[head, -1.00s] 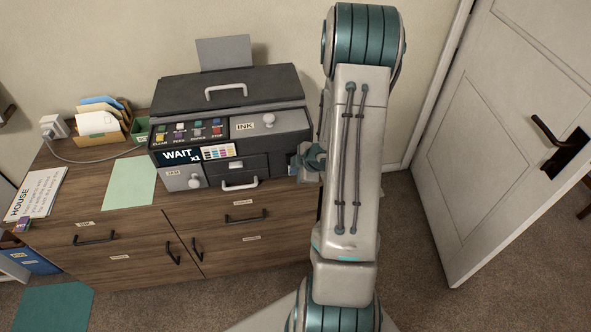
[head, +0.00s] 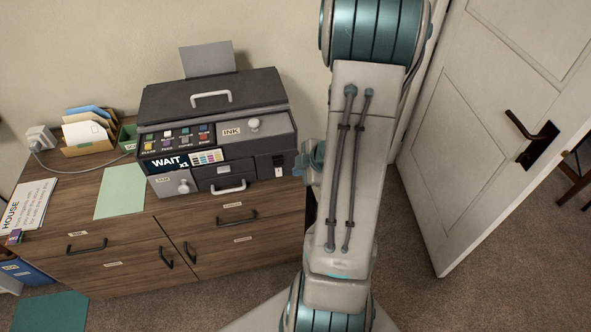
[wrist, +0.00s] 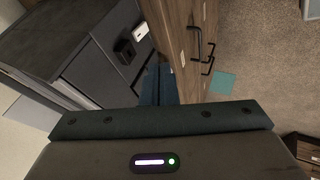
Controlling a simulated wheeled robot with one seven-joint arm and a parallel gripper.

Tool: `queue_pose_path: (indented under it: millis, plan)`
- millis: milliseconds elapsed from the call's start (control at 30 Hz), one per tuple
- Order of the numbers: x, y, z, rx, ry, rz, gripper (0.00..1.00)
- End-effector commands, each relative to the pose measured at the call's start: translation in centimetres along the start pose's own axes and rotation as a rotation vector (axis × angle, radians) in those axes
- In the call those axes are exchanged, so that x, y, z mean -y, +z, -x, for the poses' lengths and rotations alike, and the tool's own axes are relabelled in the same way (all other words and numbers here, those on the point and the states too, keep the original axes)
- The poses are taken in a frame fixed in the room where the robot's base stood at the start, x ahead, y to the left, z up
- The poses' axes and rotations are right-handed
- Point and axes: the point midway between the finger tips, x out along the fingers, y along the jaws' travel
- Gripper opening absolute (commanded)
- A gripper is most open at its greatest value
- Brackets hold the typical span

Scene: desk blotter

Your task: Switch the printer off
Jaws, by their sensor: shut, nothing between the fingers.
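The dark grey printer (head: 215,97) stands on the wooden cabinet, its screen (head: 167,163) reading "WAIT x1". A small black-and-white switch-like part (head: 278,165) is low at the right of its front. In the wrist view the printer's dark side (wrist: 75,35) fills the upper left, with a black block (wrist: 124,52) and a white piece (wrist: 140,31) on it. My gripper (head: 312,163) is just right of the printer, mostly hidden behind my arm. Its shut, empty fingers (wrist: 158,85) show in the wrist view, apart from the white piece. I cannot tell the switch's position.
The cabinet (head: 125,240) has drawers and doors with protruding handles. A green sheet (head: 120,192), letter holder (head: 90,135) and plugged adapter (head: 40,137) lie left of the printer. An open door (head: 475,130) stands at right. Carpet between cabinet and door is free.

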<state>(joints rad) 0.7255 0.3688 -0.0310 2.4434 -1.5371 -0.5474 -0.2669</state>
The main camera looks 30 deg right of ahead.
Motion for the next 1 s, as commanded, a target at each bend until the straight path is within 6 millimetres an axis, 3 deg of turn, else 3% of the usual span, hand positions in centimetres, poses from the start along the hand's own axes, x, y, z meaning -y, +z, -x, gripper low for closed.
queue_pose_path:
  millis: [1000]
  plan:
    - [1.1,1.4,-1.4,0.033,-0.038,-0.021,0.00]
